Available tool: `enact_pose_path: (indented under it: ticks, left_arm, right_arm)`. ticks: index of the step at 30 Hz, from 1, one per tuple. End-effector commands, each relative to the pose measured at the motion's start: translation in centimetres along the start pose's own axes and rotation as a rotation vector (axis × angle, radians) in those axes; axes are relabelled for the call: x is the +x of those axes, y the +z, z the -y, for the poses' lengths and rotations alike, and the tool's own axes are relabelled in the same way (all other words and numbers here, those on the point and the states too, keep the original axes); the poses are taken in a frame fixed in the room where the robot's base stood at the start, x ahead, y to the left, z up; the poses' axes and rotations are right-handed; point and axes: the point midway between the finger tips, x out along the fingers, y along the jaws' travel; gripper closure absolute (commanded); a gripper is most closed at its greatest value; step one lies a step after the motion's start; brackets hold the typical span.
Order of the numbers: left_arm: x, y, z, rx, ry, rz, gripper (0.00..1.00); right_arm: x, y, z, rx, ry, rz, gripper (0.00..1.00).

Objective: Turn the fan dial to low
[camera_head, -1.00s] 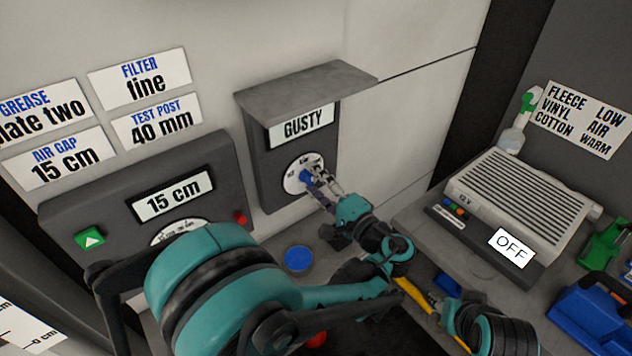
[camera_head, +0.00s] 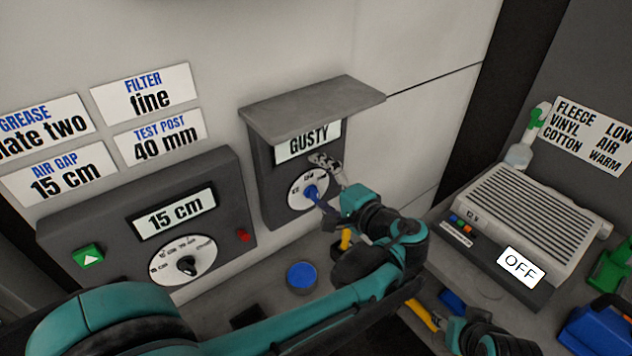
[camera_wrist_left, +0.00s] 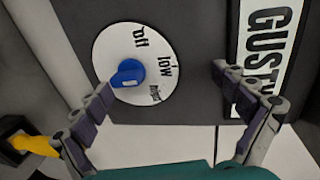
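The fan dial (camera_head: 299,201) is a white disc with a blue knob (camera_head: 310,192) on a dark wall box, under a sign reading GUSTY (camera_head: 308,141). In the left wrist view the dial (camera_wrist_left: 107,46) shows off, low and a third, blurred label around the blue knob (camera_wrist_left: 128,72). My left gripper (camera_head: 321,180) is at the dial with its fingers spread. In the left wrist view, one fingertip of the left gripper (camera_wrist_left: 163,80) is against or very near the knob; the other is apart, beyond the dial's edge. My right arm shows at the lower right; its fingers are unclear.
A grey ledge (camera_head: 312,105) juts out above the dial. A box reading 15 cm (camera_head: 174,214) with its own dial stands to the left. A ribbed heater unit marked OFF (camera_head: 520,266) is to the right. A blue round lid (camera_head: 301,275) lies below.

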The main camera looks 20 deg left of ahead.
Motion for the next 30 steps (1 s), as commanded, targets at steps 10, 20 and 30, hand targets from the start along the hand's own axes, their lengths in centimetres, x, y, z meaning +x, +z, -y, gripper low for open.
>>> enact_pose_path:
  ticks: [10,20,30]
  left_arm:
    - [-0.5,-0.2,0.6,0.003,-0.002,-0.006,0.34]
    - [-2.6,-0.2,0.1,0.002,0.000,-0.005,0.48]
    - [-4.9,-0.1,-0.7,0.001,0.003,-0.002,0.48]
  right_arm:
    - [-0.3,-0.2,0.0,0.000,0.000,0.000,0.60]
    - [-0.4,-0.3,0.0,0.000,0.000,0.000,0.60]
    - [-0.4,-0.3,0.0,0.000,0.000,0.000,0.60]
